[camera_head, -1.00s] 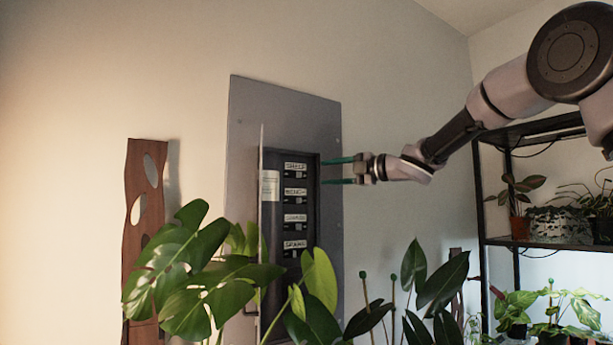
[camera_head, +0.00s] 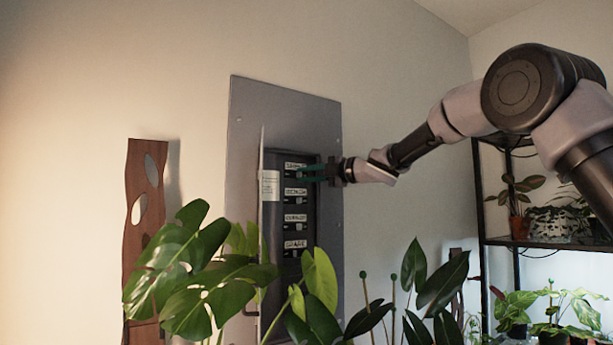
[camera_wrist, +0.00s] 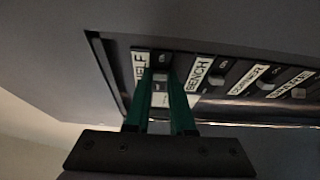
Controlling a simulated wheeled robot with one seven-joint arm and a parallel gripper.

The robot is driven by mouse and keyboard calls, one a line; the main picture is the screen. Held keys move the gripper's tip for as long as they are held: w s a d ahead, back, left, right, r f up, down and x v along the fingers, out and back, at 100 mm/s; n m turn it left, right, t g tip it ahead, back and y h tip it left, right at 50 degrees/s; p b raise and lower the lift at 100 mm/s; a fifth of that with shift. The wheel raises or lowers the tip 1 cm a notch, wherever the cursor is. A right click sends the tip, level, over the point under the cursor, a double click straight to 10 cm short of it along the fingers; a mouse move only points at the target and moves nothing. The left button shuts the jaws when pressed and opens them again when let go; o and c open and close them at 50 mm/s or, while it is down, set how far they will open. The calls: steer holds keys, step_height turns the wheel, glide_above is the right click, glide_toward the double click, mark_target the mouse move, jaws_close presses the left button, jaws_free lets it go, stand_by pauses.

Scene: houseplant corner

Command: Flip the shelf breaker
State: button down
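The shelf breaker is the top one in the panel, with a white label (camera_head: 295,166) in the head view. In the wrist view its label (camera_wrist: 140,69), partly covered by a finger, reads "ELF", and its small grey switch (camera_wrist: 160,78) shows between my fingertips. My gripper (camera_head: 302,173) reaches in from the right, its two green fingers close together in front of the top breaker. It also shows in the wrist view (camera_wrist: 163,74), one finger on each side of the switch. A narrow gap remains between the fingers; whether they touch the switch I cannot tell.
Below are more labelled breakers, including the bench breaker (camera_wrist: 217,80). The open panel door (camera_head: 263,220) stands out at the left of the grey panel (camera_head: 250,110). Large leaves (camera_head: 190,270) cover the lower front. A black plant shelf (camera_head: 545,243) stands at the right.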

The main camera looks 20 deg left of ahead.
mark_target(295, 175)
steer(key=shift+s, duration=0.1)
steer(key=shift+s+a+m+t+h, duration=0.1)
steer(key=shift+s+m+t+h, duration=0.1)
steer(key=shift+m+t+h, duration=0.35)
steer(key=shift+s+a+m+t+h, duration=0.15)
steer(key=shift+s+m+t+h, duration=0.1)
steer(key=shift+m+t, duration=0.6)
steer(key=shift+s+a+m+t+h, duration=0.15)
steer(key=shift+m+t+h, duration=0.25)
steer(key=shift+t, duration=0.6)
steer(key=shift+s+a+f+m+t+h, duration=0.1)
steer(key=shift+s+a+m+t+h, duration=0.15)
steer(key=shift+m+t+h, duration=0.55)
steer(key=shift+s+a+f+m+t+h, duration=0.15)
steer(key=shift+s+m+t+h, duration=0.1)
steer(key=shift+m+t+h, duration=0.5)
steer(key=shift+s+a+r+m+t+h, duration=0.1)
steer(key=shift+a+m+t+h, duration=0.05)
steer(key=shift+m+t+h, duration=0.4)
steer(key=shift+s+a+m+t+h, duration=0.15)
steer(key=shift+m+t+h, duration=0.15)
steer(key=shift+t+h, duration=0.3)
steer(key=shift+m+t+h, duration=0.3)
steer(key=shift+h, duration=0.1)
steer(key=shift+r+m+t+h, duration=0.1)
steer(key=shift+m+t+h, duration=0.2)
steer(key=shift+m+h, duration=0.3)
steer(key=shift+w, duration=0.1)
